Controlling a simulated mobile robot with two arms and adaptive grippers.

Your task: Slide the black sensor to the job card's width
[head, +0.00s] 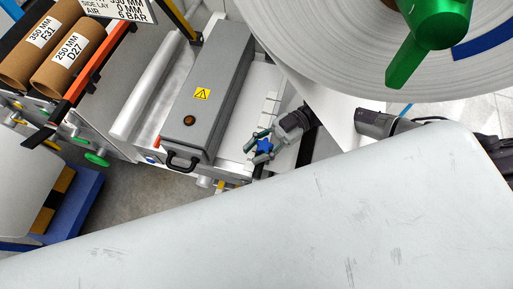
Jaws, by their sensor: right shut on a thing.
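My right gripper (262,144) is at the right end of the grey machine unit, with its fingers closed around a small blue knob (264,146). A pale strip (270,106) lies just beyond it, and a black bar (306,148) is close to its right. I cannot clearly make out the black sensor; the gripper and wrist may cover it. The job card (120,8) at the top left is cut off by the picture edge; it shows lines for side lay 0 MM and air 6 BAR. My left gripper is not in view.
The long grey unit (208,90) has a warning label and black handle. A large paper roll (350,45) with a green handle (432,30) hangs at the upper right. Cardboard cores (75,58) lie at the upper left. A pale scuffed surface blocks the lower view.

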